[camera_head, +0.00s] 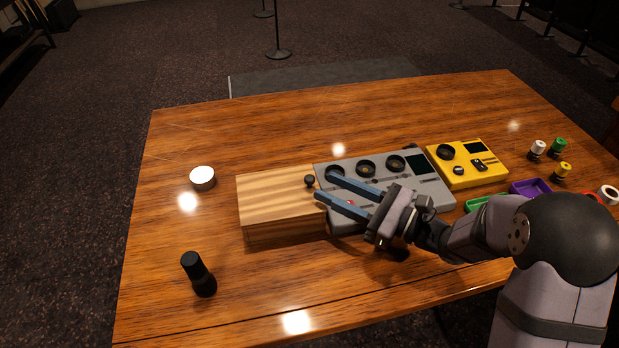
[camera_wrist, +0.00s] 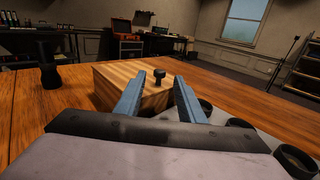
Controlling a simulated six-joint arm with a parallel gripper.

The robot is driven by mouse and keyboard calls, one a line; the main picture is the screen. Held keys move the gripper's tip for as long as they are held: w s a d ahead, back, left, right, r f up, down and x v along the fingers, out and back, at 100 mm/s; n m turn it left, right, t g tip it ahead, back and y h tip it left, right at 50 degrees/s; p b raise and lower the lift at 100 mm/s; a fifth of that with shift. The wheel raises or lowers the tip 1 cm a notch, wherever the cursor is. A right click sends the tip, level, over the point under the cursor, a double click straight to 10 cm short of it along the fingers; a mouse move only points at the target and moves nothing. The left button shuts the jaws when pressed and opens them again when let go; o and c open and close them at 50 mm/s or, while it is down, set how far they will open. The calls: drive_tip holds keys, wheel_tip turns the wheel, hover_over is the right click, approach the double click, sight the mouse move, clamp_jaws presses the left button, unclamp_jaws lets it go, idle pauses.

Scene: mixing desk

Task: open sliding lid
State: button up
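A wooden box with a striped lid (camera_head: 272,193) stands on the table left of the grey panel, and its lid looks closed. A small dark knob (camera_head: 309,181) sits on the lid near its right edge. The box (camera_wrist: 118,80) and the knob (camera_wrist: 159,75) also show in the wrist view. My gripper (camera_head: 322,185) is open and empty, with its blue fingers pointing left toward the knob. In the wrist view the knob appears between the two fingertips (camera_wrist: 157,88) but beyond them. The fingers look apart from the knob.
A grey panel with round dials (camera_head: 433,187) lies under my gripper. A yellow panel (camera_head: 482,173) is to its right. A white round piece (camera_head: 202,178) and a black cylinder (camera_head: 199,275) stand left of the box. Small coloured trays and pieces are at the right. The table's left part is mostly clear.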

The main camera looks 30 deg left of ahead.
sight(314, 181)
drive_tip(key=shift+a+p, duration=0.55)
drive_tip(key=shift+a, duration=2.65)
drive_tip(key=shift+c, duration=0.6)
